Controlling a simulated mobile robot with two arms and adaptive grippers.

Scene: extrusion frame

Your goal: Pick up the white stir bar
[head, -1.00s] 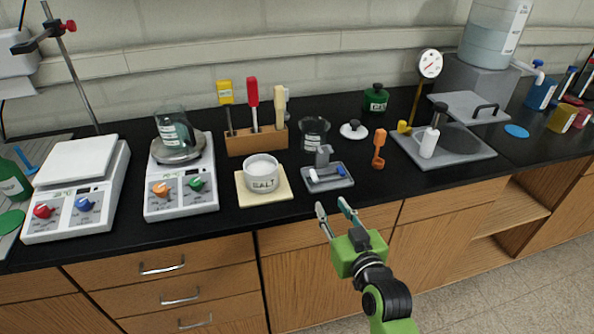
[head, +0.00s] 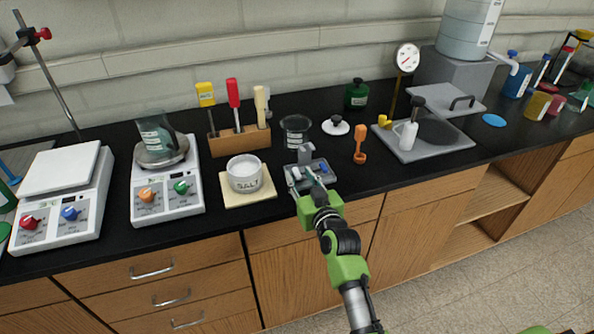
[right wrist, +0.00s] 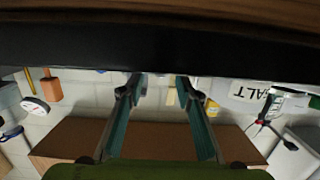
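A small grey tray (head: 325,181) lies on the black counter near its front edge. The white stir bar (head: 296,173) is at the tray's left side, and a blue stir bar (head: 322,168) is at its right. A grey block stands at the tray's back (head: 304,154). My right gripper (head: 306,180) is at the tray's front, its fingers partly covering it; contact with the white bar cannot be told. In the right wrist view its two fingers (right wrist: 158,84) are apart with nothing clearly between them; the white bar is not distinguishable there. My left gripper is not in view.
A salt dish (head: 245,174) on a yellow pad is left of the tray. A glass beaker (head: 296,132) stands behind it, and an orange tool (head: 360,145) to its right. The counter's front strip is mostly clear.

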